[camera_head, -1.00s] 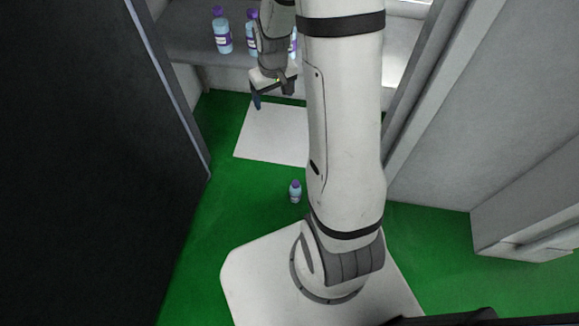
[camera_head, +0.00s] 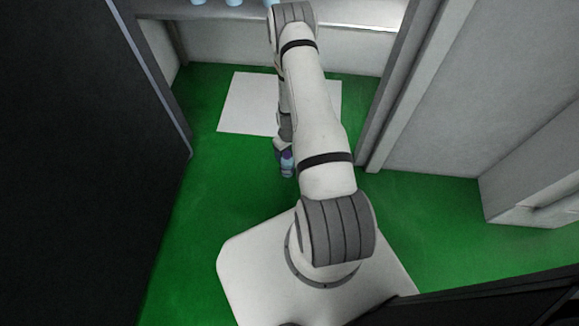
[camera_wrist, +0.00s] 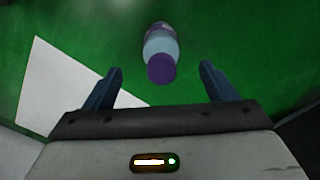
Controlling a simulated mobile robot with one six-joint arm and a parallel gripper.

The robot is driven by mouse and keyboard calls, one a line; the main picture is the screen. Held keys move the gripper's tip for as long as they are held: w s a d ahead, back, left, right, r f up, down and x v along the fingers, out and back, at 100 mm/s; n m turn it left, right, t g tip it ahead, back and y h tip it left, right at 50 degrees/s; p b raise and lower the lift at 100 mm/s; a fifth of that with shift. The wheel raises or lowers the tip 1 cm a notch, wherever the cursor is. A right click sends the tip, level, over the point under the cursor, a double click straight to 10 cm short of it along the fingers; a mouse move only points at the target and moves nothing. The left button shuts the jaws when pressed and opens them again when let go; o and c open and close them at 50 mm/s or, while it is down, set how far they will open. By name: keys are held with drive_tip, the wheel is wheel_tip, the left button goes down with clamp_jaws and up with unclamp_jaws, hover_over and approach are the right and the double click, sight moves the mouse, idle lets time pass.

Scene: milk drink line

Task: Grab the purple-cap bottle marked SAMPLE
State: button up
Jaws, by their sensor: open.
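A bottle with a purple cap and a pale blue body (camera_wrist: 161,48) stands on the green floor. In the wrist view it lies ahead of and between the two dark blue fingers of my gripper (camera_wrist: 161,84), which are apart and do not touch it. No word can be read on its label. In the head view the bottle (camera_head: 287,165) shows just beyond the lower end of my arm, partly covered by it. My gripper is mostly hidden there behind the arm.
A white sheet (camera_head: 247,101) lies on the green floor (camera_head: 215,185) behind the bottle. Several pale blue bottles (camera_head: 233,2) stand on the ledge at the top, cut off by the picture edge. A dark panel (camera_head: 80,170) is at left and grey walls (camera_head: 470,90) at right.

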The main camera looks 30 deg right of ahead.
sight(287, 158)
drive_tip(key=f+b, duration=0.1)
drive_tip(key=f, duration=0.1)
drive_tip(key=f+b, duration=0.1)
drive_tip(key=f, duration=0.2)
drive_tip(key=f+b, duration=0.1)
drive_tip(key=f, duration=0.1)
drive_tip(key=shift+w+a+f, duration=0.1)
drive_tip(key=shift+w+f, duration=0.15)
drive_tip(key=shift+w, duration=0.05)
drive_tip(key=shift+r, duration=0.1)
drive_tip(key=c, duration=1.7)
